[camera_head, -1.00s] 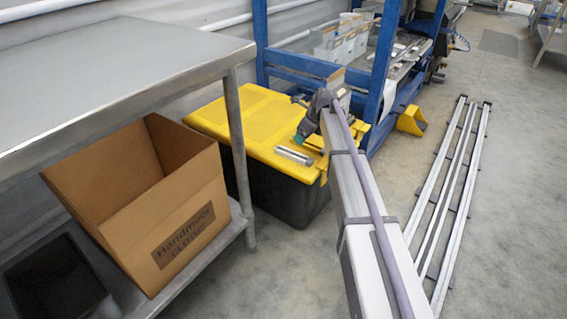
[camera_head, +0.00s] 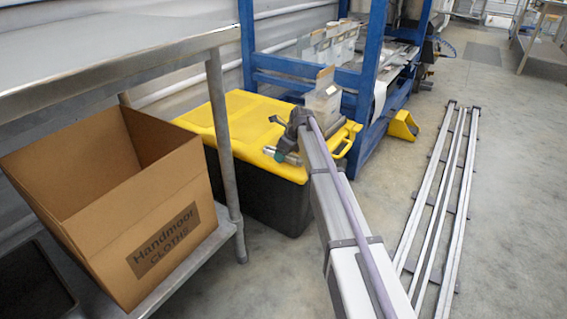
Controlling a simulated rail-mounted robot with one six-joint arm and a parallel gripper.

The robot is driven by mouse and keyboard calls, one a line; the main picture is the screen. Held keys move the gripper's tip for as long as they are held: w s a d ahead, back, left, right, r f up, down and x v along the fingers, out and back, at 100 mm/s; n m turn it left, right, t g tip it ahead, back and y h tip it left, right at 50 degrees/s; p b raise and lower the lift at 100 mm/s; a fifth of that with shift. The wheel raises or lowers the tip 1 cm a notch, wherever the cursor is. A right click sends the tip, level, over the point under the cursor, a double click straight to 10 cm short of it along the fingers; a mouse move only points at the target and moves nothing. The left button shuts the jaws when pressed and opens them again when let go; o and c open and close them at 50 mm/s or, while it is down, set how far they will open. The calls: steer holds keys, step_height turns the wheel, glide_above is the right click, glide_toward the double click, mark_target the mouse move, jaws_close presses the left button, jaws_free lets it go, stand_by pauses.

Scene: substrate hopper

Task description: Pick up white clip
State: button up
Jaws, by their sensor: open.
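No white clip can be made out for certain. My gripper (camera_head: 278,150) is at the far end of my long arm, low over the yellow lid (camera_head: 236,112) of a black storage box (camera_head: 262,202). It is small in view, with dark parts and a green patch, and is open. A short silver cylinder (camera_head: 292,158) shows right beside it at the lid's front edge, partly hidden by my arm. I cannot tell whether they touch.
A metal table (camera_head: 216,130) stands at left, with an open cardboard box (camera_head: 150,205) on its lower shelf. A blue frame (camera_head: 377,85) with white containers (camera_head: 335,42) stands behind the lid. A white box (camera_head: 325,95) is behind my arm. Floor rails (camera_head: 440,185) lie at right.

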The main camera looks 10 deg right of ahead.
steer(key=shift+r, duration=0.15)
steer(key=c, duration=1)
step_height(320, 180, up, 10)
steer(key=p, duration=1)
steer(key=shift+r+p, duration=0.25)
steer(key=shift+p, duration=0.05)
